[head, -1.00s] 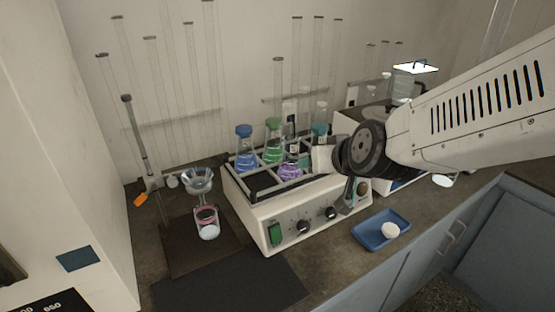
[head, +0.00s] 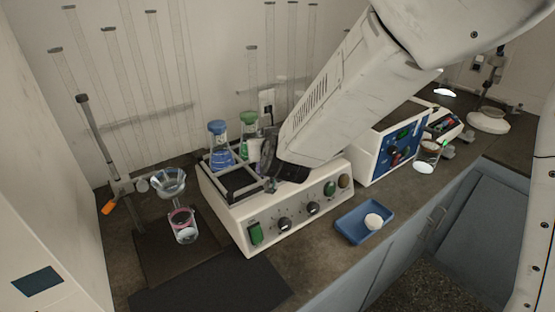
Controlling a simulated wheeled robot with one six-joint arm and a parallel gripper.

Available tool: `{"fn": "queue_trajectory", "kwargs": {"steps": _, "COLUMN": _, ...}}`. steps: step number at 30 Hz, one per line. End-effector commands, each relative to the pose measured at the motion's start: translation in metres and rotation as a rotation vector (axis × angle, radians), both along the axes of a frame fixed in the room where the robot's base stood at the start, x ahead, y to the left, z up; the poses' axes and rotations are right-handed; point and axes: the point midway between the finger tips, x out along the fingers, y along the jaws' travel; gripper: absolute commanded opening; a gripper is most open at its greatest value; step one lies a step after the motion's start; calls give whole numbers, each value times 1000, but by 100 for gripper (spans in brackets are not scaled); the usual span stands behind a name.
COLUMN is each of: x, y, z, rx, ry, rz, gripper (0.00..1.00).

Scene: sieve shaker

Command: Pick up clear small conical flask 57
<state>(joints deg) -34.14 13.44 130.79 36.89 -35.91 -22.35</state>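No number is readable on any flask, so I cannot tell which is flask 57. A small clear vessel with a pink band (head: 183,226) stands under a glass funnel at the left.
A blue tray (head: 350,224) with a white round object (head: 374,221) lies in front of the shaker. A white instrument with a blue panel (head: 400,146) stands to its right. A dark mat (head: 210,288) leaves clear bench at front left.

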Motion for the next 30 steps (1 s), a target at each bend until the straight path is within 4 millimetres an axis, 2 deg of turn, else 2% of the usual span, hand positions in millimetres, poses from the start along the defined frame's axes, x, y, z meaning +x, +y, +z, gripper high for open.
{"fn": "queue_trajectory", "kwargs": {"steps": 8, "x": 6, "y": 0, "z": -2, "rx": 1, "ry": 0, "rz": -1, "gripper": 60}}
{"fn": "queue_trajectory", "kwargs": {"steps": 9, "x": 6, "y": -1, "z": -2, "rx": 1, "ry": 0, "rz": -1, "gripper": 57}}
{"fn": "queue_trajectory", "kwargs": {"steps": 14, "x": 6, "y": -2, "z": -2, "rx": 0, "ry": 0, "rz": -3, "gripper": 13}}
{"fn": "queue_trajectory", "kwargs": {"steps": 15, "x": 6, "y": -2, "z": -2, "rx": 0, "ry": 0, "rz": -3, "gripper": 10}}
{"fn": "queue_trajectory", "kwargs": {"steps": 30, "x": 7, "y": -4, "z": 4, "rx": 2, "ry": -2, "rz": -7, "gripper": 10}}
